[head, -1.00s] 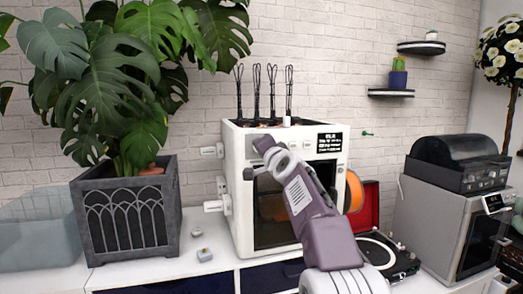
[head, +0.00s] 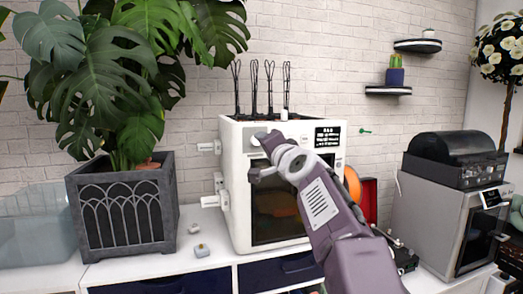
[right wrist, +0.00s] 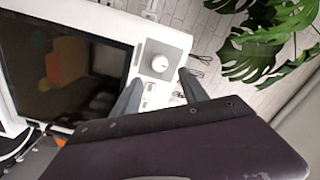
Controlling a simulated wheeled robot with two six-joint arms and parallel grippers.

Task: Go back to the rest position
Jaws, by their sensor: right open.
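My right gripper (head: 258,158) is in front of the upper part of a white machine (head: 231,205) with a dark front window. My mauve right arm comes in from the lower right in the head view. In the right wrist view the two grey fingers of the gripper (right wrist: 160,78) stand apart with nothing between them. A round white dial (right wrist: 160,64) on the machine's panel shows beyond the fingertips. I cannot tell whether the fingers touch the panel. My left gripper is not in view.
A dark planter (head: 125,215) with a large-leaved plant stands left of the machine. Small blocks (head: 202,250) lie on the white counter between them. Black wire whisks (head: 270,85) rise from the machine's top.

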